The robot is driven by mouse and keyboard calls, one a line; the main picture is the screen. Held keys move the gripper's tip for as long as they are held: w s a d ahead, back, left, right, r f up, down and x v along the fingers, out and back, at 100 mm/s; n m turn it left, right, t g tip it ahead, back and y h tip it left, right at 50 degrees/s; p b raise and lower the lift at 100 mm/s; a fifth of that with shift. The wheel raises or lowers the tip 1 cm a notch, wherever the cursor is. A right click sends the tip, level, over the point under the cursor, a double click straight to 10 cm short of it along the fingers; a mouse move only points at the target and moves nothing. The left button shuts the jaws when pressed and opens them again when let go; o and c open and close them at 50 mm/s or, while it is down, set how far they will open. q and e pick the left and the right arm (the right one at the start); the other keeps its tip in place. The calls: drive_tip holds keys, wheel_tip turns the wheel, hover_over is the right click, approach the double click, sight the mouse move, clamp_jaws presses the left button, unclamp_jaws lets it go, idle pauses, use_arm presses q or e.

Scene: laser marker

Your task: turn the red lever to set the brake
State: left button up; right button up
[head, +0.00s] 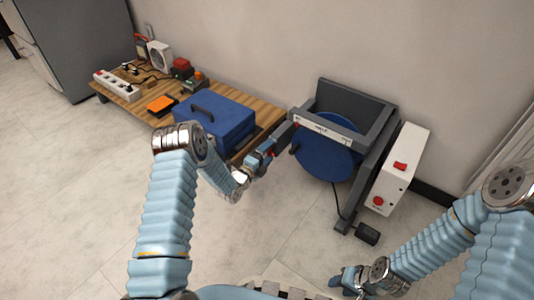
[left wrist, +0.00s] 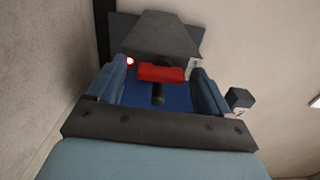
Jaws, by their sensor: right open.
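The red lever (left wrist: 160,73) shows in the left wrist view as a short red bar on a dark stem, in front of a grey block. My left gripper (left wrist: 160,80) is open, with one finger on each side of the lever and a small gap at each side. In the head view my left gripper (head: 264,157) is at the left side of the grey machine (head: 352,102) with the blue disc (head: 325,148); it mostly hides the lever there. My right gripper (head: 348,281) is low at the bottom of the head view, open and apart from the machine.
A white control box (head: 403,165) with a red switch and a red button stands right of the machine. A black pedal (head: 367,233) lies on the floor. A blue case (head: 215,122) sits on a low wooden table (head: 262,112) at the left, with several small items.

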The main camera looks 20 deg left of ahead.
use_arm(q)
drive_tip(key=p+v, duration=0.2)
drive_tip(key=v, duration=1.1)
drive_tip(key=shift+s, duration=0.4)
drive_tip(key=s+d+f+n+g+y, duration=0.1)
drive_tip(key=s+d+f+n+g, duration=0.1)
drive_tip(key=s+d+n+g, duration=0.4)
drive_tip(key=s+d+f+n+g, duration=0.25)
drive_tip(key=s+n+g, duration=0.25)
drive_tip(key=s+n, duration=0.45)
drive_tip(key=s+d+f+n+g+y, duration=0.1)
drive_tip(key=s+d+f+n+g, duration=0.3)
drive_tip(key=s+n, duration=0.35)
wheel_tip(320, 180, up, 17)
drive_tip(key=n+g+p, duration=0.1)
drive_tip(key=p, duration=1.5)
drive_tip(key=shift+s+d+f, duration=0.25)
drive_tip(key=shift+s+d, duration=0.05)
drive_tip(key=shift+d, duration=0.2)
